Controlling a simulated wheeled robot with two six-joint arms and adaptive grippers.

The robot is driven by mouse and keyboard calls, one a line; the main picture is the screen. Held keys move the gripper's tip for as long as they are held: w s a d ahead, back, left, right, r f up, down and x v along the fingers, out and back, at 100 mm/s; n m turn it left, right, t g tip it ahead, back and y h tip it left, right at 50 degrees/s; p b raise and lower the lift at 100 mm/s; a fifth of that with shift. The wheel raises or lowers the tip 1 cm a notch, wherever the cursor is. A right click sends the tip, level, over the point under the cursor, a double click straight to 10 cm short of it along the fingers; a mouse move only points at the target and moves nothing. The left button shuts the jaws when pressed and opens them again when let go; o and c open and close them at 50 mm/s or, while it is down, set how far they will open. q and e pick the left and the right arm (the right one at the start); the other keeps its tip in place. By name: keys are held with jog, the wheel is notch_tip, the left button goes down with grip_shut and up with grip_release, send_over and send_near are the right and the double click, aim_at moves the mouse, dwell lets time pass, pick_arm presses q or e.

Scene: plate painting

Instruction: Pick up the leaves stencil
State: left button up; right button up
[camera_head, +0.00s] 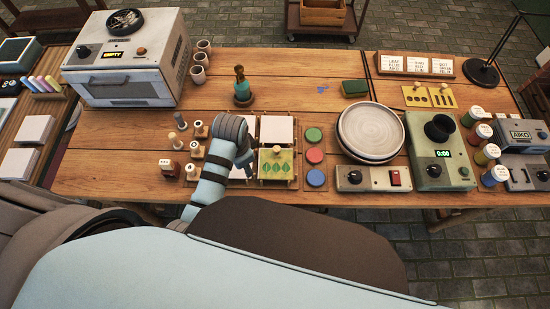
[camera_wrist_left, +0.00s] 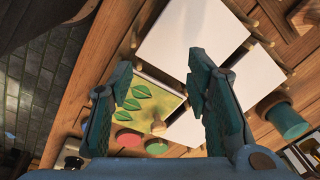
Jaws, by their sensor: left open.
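The leaves stencil (camera_head: 277,171) is a yellow-green plate with green leaf shapes and a small pale knob at its back edge. It lies on the table among white square tiles, just right of my left gripper (camera_head: 245,162) in the head view. In the left wrist view the stencil (camera_wrist_left: 168,98) shows below the fingers, partly between them. My left gripper (camera_wrist_left: 158,80) is open and empty, its two fingers wide apart. I cannot tell the exact height between fingers and stencil. My right gripper is not in view.
Wooden stamps (camera_head: 197,150) stand left of my arm.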

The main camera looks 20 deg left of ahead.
aim_at(277, 148)
pick_arm(q)
jog(key=w+d+r+m+g, duration=0.1)
jog(key=w+d+r+m, duration=0.6)
jog(key=w+r, duration=0.2)
jog(key=f+b, duration=0.1)
jog(key=f, duration=0.3)
jog(key=f+b, duration=0.1)
jog(key=f, duration=0.4)
jog(key=f+b, duration=0.1)
jog(key=f, duration=0.3)
jog(key=shift+w+d+f, duration=0.15)
jog(key=shift+d+f, duration=0.15)
jog(key=shift+r, duration=0.1)
grip_shut()
